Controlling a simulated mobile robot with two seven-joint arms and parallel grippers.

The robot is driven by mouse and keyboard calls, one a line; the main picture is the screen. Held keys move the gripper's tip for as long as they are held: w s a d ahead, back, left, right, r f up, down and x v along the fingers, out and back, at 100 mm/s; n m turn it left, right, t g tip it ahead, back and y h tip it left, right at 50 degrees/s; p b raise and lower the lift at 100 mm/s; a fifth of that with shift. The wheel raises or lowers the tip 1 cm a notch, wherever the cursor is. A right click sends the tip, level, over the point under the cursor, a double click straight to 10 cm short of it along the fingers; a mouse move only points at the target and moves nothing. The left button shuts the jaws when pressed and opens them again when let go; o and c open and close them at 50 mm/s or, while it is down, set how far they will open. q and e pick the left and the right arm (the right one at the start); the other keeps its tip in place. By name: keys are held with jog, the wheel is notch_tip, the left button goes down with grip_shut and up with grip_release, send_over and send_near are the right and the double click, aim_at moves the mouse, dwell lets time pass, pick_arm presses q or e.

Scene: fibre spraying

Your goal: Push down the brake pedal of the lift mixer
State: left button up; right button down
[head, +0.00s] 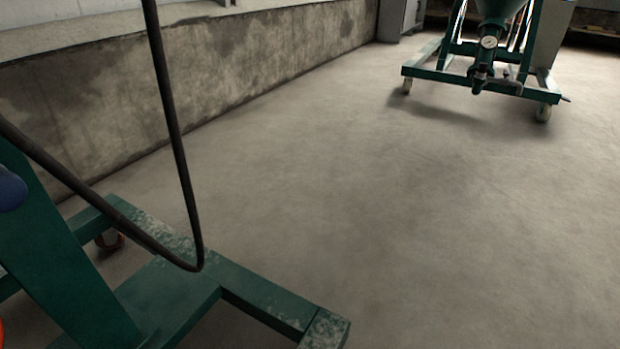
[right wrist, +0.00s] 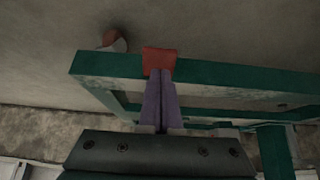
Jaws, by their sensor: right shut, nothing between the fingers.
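In the right wrist view, my right gripper (right wrist: 161,76) is shut and empty, its two purple fingers side by side. The fingertips meet the lower edge of a small red pedal (right wrist: 159,58) in the picture. I cannot tell whether they press on it or how far down it is. The pedal sits at the edge of a green frame (right wrist: 225,73), with a caster wheel (right wrist: 112,41) close by. In the head view, a green machine frame (head: 265,297) stands at lower left with a reddish caster (head: 110,241). Neither gripper shows in the head view.
A black hose (head: 172,120) hangs in a loop over the near frame. Another green wheeled machine (head: 480,82) with a gauge stands at the back right. A low concrete wall (head: 190,85) runs along the left. The floor between is clear.

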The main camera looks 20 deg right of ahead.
jog(key=s+d+f+p+v, duration=0.1)
jog(key=p+v, duration=0.9)
jog(key=v, duration=0.3)
jog(key=shift+s, duration=0.25)
jog(key=shift+f, duration=0.15)
